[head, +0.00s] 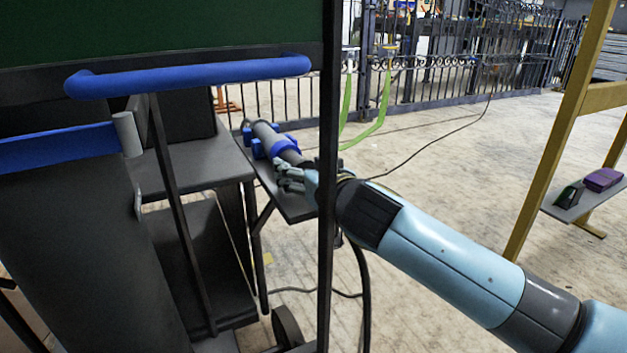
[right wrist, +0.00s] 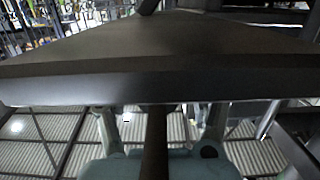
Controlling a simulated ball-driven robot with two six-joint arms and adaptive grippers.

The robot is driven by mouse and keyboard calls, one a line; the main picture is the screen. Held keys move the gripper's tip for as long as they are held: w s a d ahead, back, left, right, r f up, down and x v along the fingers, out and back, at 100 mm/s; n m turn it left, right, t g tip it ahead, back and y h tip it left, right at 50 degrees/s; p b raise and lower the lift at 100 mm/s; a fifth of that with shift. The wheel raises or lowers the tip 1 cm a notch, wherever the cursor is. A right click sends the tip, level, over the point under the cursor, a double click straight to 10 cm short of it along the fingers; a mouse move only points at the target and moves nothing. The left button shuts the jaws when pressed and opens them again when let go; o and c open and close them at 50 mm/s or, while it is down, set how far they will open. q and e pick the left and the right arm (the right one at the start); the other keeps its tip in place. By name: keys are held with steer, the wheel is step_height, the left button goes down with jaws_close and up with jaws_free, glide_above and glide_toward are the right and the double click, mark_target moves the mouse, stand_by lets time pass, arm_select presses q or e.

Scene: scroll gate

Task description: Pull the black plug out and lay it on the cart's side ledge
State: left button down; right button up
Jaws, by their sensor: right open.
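The cart's side ledge (head: 268,183) is a dark grey shelf on the cart's right side in the head view. I cannot tell whether this cylinder is or holds the black plug; no separate plug can be made out. My right gripper (head: 288,178) is open at the ledge, just below the cylinder's near end. In the right wrist view, a broad dark slab (right wrist: 160,85) crosses in front of the spread fingers. A dark upright bar (right wrist: 155,145) shows between them. My left gripper is out of view.
The cart's black upright post (head: 327,270) stands in front of part of my right arm. A blue handle (head: 190,76) crosses the cart's upper part. A black cable (head: 366,290) hangs beside the cart. A yellow frame (head: 560,130) stands at right, with open floor between.

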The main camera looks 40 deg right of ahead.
steer(key=shift+x, duration=1.45)
steer(key=shift+c, duration=0.4)
jaws_close()
steer(key=shift+s, duration=0.1)
steer(key=shift+f+b+v, duration=0.15)
steer(key=shift+b+v, duration=0.05)
steer(key=shift+v, duration=0.9)
steer(key=shift+f+b+v, duration=0.15)
steer(key=shift+f+v, duration=0.05)
steer(key=shift+v, duration=0.9)
steer(key=shift+s, duration=0.1)
steer(key=shift+f, duration=0.1)
